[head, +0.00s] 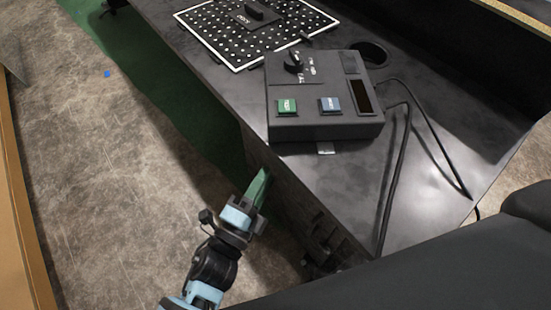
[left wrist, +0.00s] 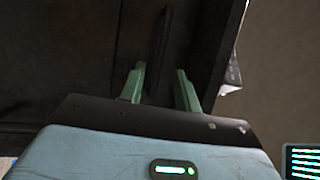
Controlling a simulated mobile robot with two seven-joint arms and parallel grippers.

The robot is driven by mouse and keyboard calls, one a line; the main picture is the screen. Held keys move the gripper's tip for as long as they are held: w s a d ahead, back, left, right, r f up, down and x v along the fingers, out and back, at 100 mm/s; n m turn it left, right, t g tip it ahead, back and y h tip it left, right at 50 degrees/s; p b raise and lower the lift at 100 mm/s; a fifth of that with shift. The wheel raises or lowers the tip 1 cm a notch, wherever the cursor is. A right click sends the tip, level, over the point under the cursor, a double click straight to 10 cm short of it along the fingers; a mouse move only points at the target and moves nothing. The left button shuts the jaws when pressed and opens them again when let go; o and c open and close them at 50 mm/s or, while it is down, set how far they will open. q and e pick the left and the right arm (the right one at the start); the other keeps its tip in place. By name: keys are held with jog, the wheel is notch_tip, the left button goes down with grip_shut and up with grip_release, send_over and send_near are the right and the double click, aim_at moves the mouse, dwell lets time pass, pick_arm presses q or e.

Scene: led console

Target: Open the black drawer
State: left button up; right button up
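The black drawer shows as a dark front (left wrist: 100,45) with a long, narrow bar handle (left wrist: 160,50) in the left wrist view. My left gripper (left wrist: 160,88) has its two green fingers apart, one on each side of the handle's line in that view. I cannot tell whether the handle is between the fingertips or still ahead of them. In the head view, my left gripper (head: 261,186) is beside the table's front side, below the tabletop. The drawer front is mostly hidden there by the tabletop and shadow. My right gripper is not in view.
Black cables (head: 395,165) cross the right side. The floor at left is open.

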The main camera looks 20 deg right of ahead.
pick_arm(q)
jog(key=shift+x, duration=2.7)
jog(key=shift+c, duration=0.2)
grip_shut()
